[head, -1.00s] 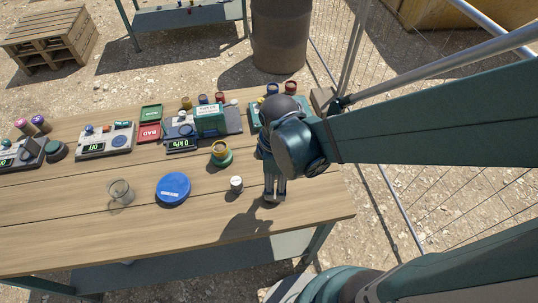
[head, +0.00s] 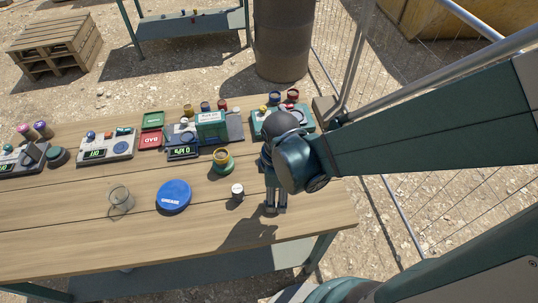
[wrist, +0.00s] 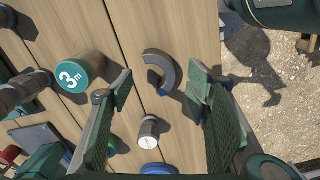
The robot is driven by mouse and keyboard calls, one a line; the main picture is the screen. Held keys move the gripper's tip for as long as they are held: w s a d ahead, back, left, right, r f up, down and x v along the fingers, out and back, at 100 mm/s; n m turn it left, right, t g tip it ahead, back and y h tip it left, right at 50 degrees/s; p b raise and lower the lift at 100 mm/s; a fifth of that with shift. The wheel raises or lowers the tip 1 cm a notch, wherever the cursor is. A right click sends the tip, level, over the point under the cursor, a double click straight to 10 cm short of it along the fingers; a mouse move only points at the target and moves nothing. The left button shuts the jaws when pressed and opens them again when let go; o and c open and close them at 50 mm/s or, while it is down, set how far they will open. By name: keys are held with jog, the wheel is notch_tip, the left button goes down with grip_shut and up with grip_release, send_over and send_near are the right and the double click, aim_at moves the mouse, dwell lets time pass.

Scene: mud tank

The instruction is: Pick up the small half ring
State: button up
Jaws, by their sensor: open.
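The small half ring (wrist: 162,67) shows in the wrist view as a dark grey curved piece with a blue patch at one end. It lies flat on the wooden table, its opening facing left. My gripper (wrist: 159,90) is open, with its two green-padded fingers spread left and right of the half ring and nothing between the pads. In the head view my gripper (head: 276,209) points down over the right part of the table. I cannot make out the half ring there; the gripper and arm cover that spot.
A small white-topped bottle (wrist: 148,130) stands close to the half ring, also in the head view (head: 237,192). A teal-rimmed round piece marked 3m (wrist: 75,73) is left. A blue grease lid (head: 173,196), glass (head: 120,199) and scales (head: 106,147) occupy the table leftward.

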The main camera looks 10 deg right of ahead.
jog(key=shift+w+f+b, duration=0.15)
jog(key=shift+f+b, duration=0.55)
jog(key=shift+f, duration=1.7)
grip_shut()
